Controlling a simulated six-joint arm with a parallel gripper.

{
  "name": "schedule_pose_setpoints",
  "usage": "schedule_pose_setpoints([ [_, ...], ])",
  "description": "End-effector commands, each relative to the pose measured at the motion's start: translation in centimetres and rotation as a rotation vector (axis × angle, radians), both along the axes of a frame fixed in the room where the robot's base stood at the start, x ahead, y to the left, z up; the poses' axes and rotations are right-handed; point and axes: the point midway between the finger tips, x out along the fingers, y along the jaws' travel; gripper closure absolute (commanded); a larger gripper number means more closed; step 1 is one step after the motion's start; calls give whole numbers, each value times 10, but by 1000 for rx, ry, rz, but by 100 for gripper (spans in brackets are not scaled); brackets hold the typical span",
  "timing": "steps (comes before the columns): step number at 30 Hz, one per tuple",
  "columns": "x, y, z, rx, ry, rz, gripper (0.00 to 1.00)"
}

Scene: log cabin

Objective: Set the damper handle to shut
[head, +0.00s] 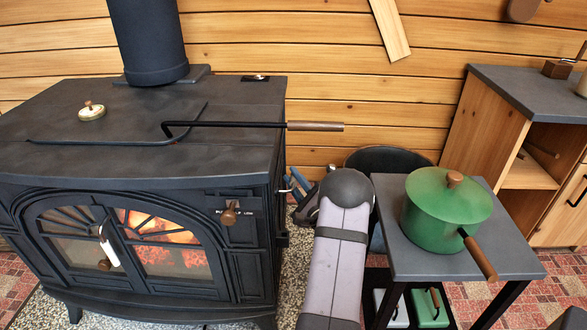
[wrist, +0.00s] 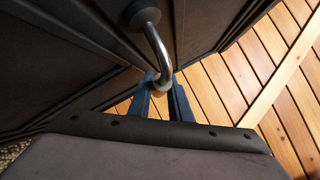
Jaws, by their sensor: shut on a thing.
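The damper handle (wrist: 156,45) shows in the wrist view as a bent, shiny metal rod. It comes out of a dark round boss on the dark stove side and curves down. My gripper (wrist: 162,92) is shut on its lower end, with a blue finger on each side. In the head view my gripper (head: 297,184) is low beside the right side of the black stove (head: 150,165). The handle cannot be made out clearly there. A small dark plate (head: 256,78) lies at the stove top's back right corner; its marks are too small to read.
A long poker (head: 240,124) lies on the stove top, its wooden grip jutting past the right edge above my gripper. A fire burns behind the glass. A green pot (head: 437,215) stands on a small grey table (head: 412,265) right of my arm. A dark bucket (head: 385,158) stands behind.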

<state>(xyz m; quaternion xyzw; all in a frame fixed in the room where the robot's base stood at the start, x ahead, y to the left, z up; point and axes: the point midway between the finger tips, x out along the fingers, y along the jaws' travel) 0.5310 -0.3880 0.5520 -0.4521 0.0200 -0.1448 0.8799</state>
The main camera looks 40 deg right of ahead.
Motion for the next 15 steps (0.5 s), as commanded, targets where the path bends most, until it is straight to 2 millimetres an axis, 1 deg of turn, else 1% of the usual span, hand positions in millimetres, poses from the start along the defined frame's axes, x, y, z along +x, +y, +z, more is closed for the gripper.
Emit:
schedule_pose_setpoints([
  [1, -2, 1, 5, 25, 26, -1, 100],
  [15, -12, 10, -22, 270, 272, -2, 100],
])
